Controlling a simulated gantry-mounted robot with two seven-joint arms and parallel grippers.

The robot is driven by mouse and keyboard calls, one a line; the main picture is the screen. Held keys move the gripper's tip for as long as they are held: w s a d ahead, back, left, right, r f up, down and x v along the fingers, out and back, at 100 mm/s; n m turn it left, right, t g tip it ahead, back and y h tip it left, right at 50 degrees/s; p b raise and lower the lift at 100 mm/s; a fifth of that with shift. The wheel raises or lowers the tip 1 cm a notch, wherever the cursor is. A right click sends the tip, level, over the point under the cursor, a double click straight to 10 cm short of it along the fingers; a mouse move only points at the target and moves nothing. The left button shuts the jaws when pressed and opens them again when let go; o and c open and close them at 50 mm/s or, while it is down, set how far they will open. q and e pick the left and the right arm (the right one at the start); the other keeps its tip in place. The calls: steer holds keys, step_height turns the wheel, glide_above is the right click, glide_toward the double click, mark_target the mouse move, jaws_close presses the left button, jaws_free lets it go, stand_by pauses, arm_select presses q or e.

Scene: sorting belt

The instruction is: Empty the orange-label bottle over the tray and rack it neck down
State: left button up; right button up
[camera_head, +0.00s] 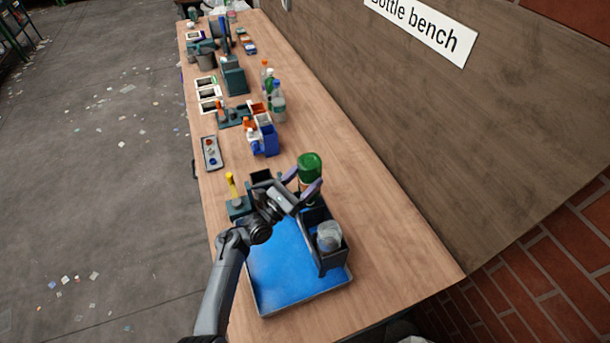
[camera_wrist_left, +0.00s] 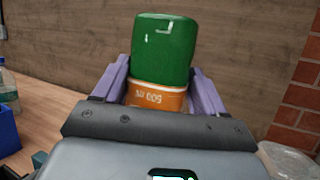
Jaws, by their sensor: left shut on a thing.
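My left gripper (camera_head: 303,182) is shut on the green bottle with the orange label (camera_head: 310,164). In the left wrist view the bottle (camera_wrist_left: 164,48) stands between the purple fingers, its broad green end up and its orange label (camera_wrist_left: 157,97) at the fingers. The print on the label looks upside down. The neck is hidden. A clear, pale container (camera_head: 329,235) sits in the rack. My right gripper is not in view.
Farther along the bench are a blue bin (camera_head: 267,141), several bottles (camera_head: 278,104) and a small grey tray (camera_head: 210,152). Bare bench lies right of the rack, along the wall.

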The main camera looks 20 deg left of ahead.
arm_select(q)
step_height(320, 180, down, 7)
steer(key=b, duration=0.4)
steer(key=shift+f+b, duration=0.85)
steer(key=shift+f, duration=0.15)
steer(key=o, duration=1.2)
steer(key=shift+c, duration=0.2)
steer(key=shift+s+a+f, duration=0.15)
steer(key=shift+s, duration=0.2)
steer(key=v, duration=1)
steer(key=shift+p, duration=0.45)
